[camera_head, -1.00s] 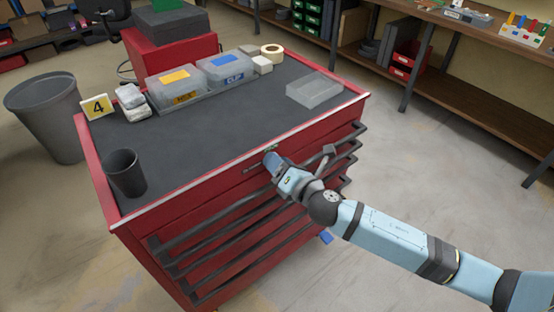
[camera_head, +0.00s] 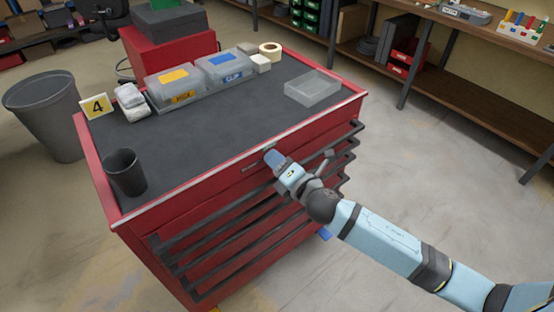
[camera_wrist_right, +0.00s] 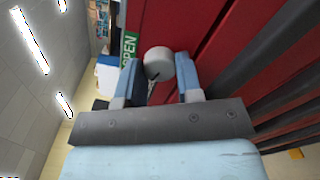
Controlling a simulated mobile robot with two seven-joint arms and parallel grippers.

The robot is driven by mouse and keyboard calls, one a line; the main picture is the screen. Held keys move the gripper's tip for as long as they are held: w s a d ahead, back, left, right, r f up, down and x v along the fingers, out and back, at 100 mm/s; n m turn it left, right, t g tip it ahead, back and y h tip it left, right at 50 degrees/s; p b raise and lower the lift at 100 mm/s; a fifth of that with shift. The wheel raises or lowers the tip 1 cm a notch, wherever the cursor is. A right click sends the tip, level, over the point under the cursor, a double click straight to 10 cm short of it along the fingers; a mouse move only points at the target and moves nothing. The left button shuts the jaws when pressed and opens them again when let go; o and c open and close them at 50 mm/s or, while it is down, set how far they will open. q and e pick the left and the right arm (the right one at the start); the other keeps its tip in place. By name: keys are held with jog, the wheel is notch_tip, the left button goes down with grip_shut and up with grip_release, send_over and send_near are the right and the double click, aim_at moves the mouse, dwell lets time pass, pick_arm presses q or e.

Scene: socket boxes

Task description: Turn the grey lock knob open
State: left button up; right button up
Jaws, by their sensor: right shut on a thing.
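The grey lock knob (camera_wrist_right: 158,64) shows in the right wrist view on the red front of the tool cabinet (camera_head: 190,197). A green label reading OPEN (camera_wrist_right: 130,47) is beside it. My right gripper (camera_head: 271,157) is at the top front panel of the cabinet, and in the right wrist view its two blue fingers (camera_wrist_right: 160,76) stand on either side of the knob, shut on it. In the head view the gripper hides the knob. My left gripper is not in view.
Dark drawer handles (camera_head: 240,213) stick out below the knob. On the cabinet top are a dark cup (camera_head: 125,172), a clear open tray (camera_head: 312,88), lidded boxes (camera_head: 174,85) and a number 4 sign (camera_head: 96,106). The middle of the top is clear.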

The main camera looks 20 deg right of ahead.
pick_arm(q)
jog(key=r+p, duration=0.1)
jog(key=p, duration=0.1)
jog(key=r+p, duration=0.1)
jog(key=p, duration=0.2)
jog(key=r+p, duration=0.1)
jog(key=p, duration=0.1)
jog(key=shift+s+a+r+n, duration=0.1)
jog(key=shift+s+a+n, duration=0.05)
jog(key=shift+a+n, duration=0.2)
pick_arm(e)
jog(key=m, duration=1.4)
jog(key=shift+r, duration=0.2)
pick_arm(q)
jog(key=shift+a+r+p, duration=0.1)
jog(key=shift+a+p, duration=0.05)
jog(key=shift+p, duration=0.2)
pick_arm(e)
jog(key=shift+m, duration=0.3)
jog(key=shift+w, duration=0.1)
jog(key=o, duration=0.6)
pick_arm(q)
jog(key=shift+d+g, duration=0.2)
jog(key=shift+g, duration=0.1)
pick_arm(e)
jog(key=shift+o, duration=0.3)
jog(key=shift+f, duration=0.15)
